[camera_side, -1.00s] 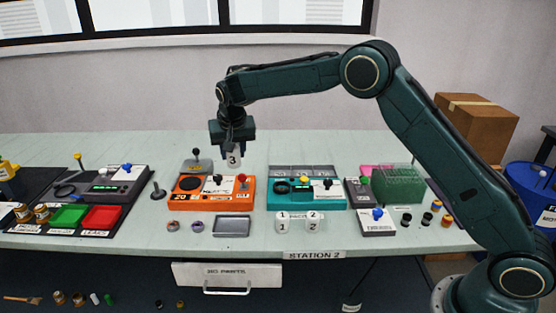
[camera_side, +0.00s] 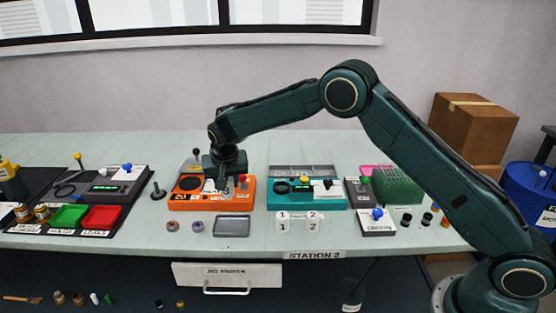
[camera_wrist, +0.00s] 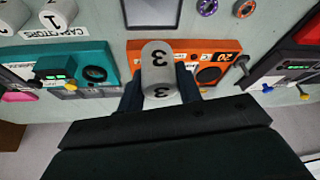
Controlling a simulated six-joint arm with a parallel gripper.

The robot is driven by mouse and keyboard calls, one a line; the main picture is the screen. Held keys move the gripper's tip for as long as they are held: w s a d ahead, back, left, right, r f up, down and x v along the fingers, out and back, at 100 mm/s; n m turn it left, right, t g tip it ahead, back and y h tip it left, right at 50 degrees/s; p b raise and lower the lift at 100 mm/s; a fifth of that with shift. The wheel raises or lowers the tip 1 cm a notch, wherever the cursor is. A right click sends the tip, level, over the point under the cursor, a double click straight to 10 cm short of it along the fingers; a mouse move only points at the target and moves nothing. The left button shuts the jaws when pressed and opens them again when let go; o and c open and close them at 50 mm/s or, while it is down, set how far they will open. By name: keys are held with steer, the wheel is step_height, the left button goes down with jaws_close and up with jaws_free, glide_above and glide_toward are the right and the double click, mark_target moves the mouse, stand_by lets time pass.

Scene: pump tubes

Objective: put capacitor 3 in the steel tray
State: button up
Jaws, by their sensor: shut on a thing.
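Capacitor 3 is a white cylinder (camera_wrist: 157,65) marked "3", held between the dark fingers of my gripper (camera_wrist: 158,88) in the wrist view. In the side view my gripper (camera_side: 221,183) is low over the orange unit, and the capacitor is hard to make out there. The steel tray (camera_side: 232,227) is a shallow grey rectangle on the bench in front of the orange unit, toward the camera. I see nothing in it. The tray also shows at the top of the wrist view (camera_wrist: 152,12), apart from the capacitor.
The orange unit (camera_side: 178,201) with its red-knobbed lever lies under my gripper. A teal unit (camera_side: 305,199) stands to its right. Capacitors 1 (camera_side: 283,223) and 2 (camera_side: 312,223) stand right of the tray. Two small rings (camera_side: 197,227) lie left of it.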

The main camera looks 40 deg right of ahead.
step_height(320, 180, down, 8)
steer(key=shift+r, duration=0.1)
steer(key=shift+f, duration=2.2)
steer(key=shift+f, duration=0.15)
steer(key=o, duration=1)
steer(key=v, duration=1.2)
